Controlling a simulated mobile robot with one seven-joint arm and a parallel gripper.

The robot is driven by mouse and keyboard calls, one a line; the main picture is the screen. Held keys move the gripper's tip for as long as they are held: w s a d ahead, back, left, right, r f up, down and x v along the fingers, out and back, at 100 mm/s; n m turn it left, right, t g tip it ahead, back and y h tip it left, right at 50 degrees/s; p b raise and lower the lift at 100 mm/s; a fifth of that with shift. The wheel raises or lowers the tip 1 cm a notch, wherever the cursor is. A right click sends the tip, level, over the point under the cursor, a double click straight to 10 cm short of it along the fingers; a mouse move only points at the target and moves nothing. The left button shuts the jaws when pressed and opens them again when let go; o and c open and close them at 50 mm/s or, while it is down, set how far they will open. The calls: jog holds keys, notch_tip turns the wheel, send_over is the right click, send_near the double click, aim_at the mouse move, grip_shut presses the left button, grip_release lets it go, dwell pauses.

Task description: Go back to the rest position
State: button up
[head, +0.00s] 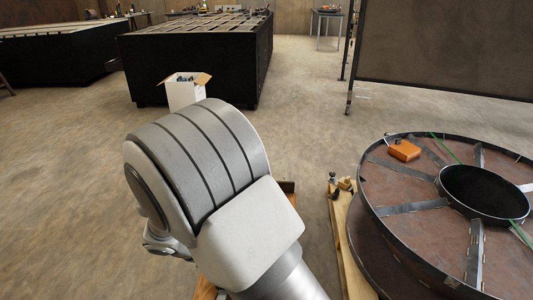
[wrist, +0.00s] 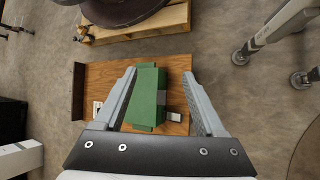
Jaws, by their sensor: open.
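My gripper (wrist: 159,71) is open in the wrist view, with its two grey fingers spread wide. A green box (wrist: 146,97) shows between the fingers on a brown wooden surface (wrist: 105,72). I cannot tell how far below the fingertips it lies. A small pale piece sits against the box's right side. In the head view my arm fills the lower middle and hides the gripper and most of the wooden surface.
A steel reel (head: 390,208) stands on a wooden pallet (head: 345,245) at right, with an orange case (head: 404,150) on top. An open white carton (head: 183,95) stands before a black table (head: 195,62). A dark screen (head: 445,45) stands back right. The floor at left is clear.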

jog(key=s+d+r+m+g+y, duration=0.2)
jog(key=s+d+r+m+y, duration=0.2)
jog(key=d+r+m, duration=0.7)
jog(key=s+d+r+m+t+y, duration=0.3)
jog(key=s+d+r+m+t, duration=0.1)
jog(key=s+d+r, duration=0.65)
notch_tip(320, 180, up, 22)
jog(key=a+p, duration=0.1)
jog(key=p, duration=1.9)
jog(key=shift+s, duration=0.35)
jog(key=shift+a+f, duration=0.1)
jog(key=shift+f, duration=0.05)
